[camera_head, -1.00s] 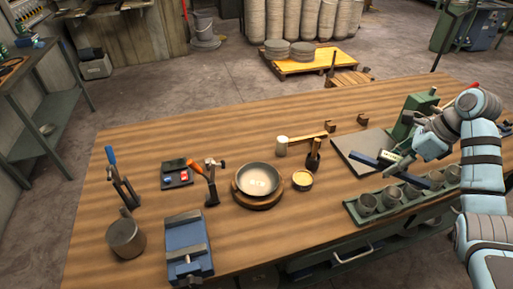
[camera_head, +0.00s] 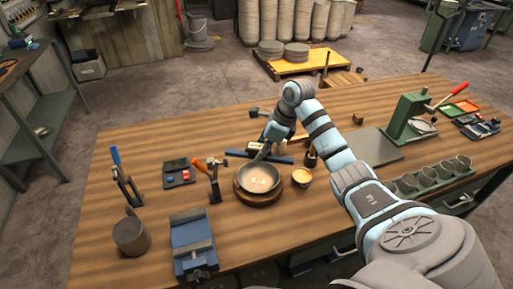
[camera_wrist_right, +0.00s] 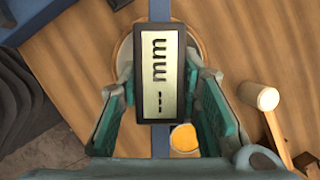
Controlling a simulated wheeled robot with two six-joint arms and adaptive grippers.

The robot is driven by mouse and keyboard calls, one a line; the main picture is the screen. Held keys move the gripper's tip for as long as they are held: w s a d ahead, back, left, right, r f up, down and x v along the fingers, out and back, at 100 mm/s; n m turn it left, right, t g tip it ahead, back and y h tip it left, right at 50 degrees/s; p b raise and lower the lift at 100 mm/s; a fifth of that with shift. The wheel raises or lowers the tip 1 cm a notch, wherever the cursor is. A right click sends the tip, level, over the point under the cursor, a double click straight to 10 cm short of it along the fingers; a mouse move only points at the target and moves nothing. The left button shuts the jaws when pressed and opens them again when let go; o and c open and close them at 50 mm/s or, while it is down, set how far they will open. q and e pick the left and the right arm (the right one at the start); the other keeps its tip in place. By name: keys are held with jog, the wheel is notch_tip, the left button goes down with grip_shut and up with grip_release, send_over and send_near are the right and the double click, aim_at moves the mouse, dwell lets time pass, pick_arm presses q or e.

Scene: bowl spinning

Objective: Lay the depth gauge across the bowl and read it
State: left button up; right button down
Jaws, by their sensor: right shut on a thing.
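The depth gauge, a blue bar (camera_head: 283,160) with a black display box (camera_wrist_right: 151,75), is held by my right gripper (camera_head: 264,150). In the right wrist view the gripper's fingers stand either side of the box, and the screen shows dashes and "mm". The grey bowl (camera_head: 259,180) sits on a round wooden base (camera_head: 246,196). In the head view the gauge appears at the bowl's far side; whether it touches the rim I cannot tell. In the right wrist view the gauge hides most of the bowl. My left gripper is out of view.
A small pot of yellow stuff (camera_head: 302,176) stands right of the bowl. A red-handled clamp (camera_head: 213,182) and a blue vise (camera_head: 193,246) stand to the left. A mallet lies behind with its pale head (camera_wrist_right: 268,98). A green press (camera_head: 408,118) is at right.

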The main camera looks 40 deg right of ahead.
aim_at(269, 156)
notch_tip(269, 156, down, 7)
jog(key=b, duration=0.4)
jog(key=shift+w+r+b, duration=0.1)
jog(key=shift+b, duration=0.2)
jog(key=shift+f+b, duration=0.35)
jog(key=shift+f, duration=0.15)
jog(key=shift+f, duration=0.2)
jog(key=c, duration=1.1)
grip_release()
jog(key=v, duration=1.2)
